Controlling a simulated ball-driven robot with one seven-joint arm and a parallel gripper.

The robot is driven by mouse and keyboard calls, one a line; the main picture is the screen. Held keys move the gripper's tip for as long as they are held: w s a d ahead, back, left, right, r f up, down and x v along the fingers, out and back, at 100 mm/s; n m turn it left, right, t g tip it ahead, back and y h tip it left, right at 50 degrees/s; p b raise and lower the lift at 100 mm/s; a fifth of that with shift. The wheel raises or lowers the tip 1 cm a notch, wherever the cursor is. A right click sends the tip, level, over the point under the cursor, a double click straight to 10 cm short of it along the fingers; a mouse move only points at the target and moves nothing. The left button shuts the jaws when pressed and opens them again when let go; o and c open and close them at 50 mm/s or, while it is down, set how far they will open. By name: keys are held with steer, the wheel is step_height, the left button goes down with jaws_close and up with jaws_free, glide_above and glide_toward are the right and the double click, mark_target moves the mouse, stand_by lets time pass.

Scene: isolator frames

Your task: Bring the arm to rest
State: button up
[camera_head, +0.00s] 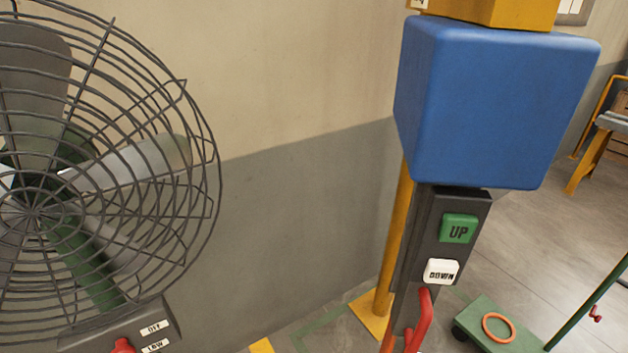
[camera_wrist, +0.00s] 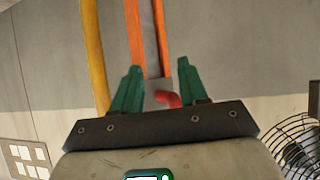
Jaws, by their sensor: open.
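My gripper (camera_wrist: 158,70) shows only in the wrist view, its two green fingers spread apart with nothing held between them. Behind the gap between the fingers stands an upright grey strip with orange edges (camera_wrist: 136,30). A red bent piece (camera_wrist: 168,98) shows low between the fingers; I cannot tell how far it is from them. The head view does not show my gripper or arm.
A caged fan (camera_head: 100,170) fills the left of the head view. A blue box (camera_head: 490,105) sits above an UP/DOWN control panel (camera_head: 430,240) and a red handle (camera_head: 422,315). A yellow post (camera_head: 395,245) stands behind. A green trolley (camera_head: 500,325) is at lower right.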

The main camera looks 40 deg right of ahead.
steer(key=s+a+f+n+g+y, duration=0.1)
steer(key=s+a+g+y, duration=0.1)
steer(key=a+g, duration=0.7)
steer(key=shift+s+a+f+n+g, duration=0.15)
steer(key=shift+s+f+n+g, duration=0.15)
steer(key=shift+s+g, duration=0.45)
steer(key=shift+s, duration=0.15)
stand_by(1.4)
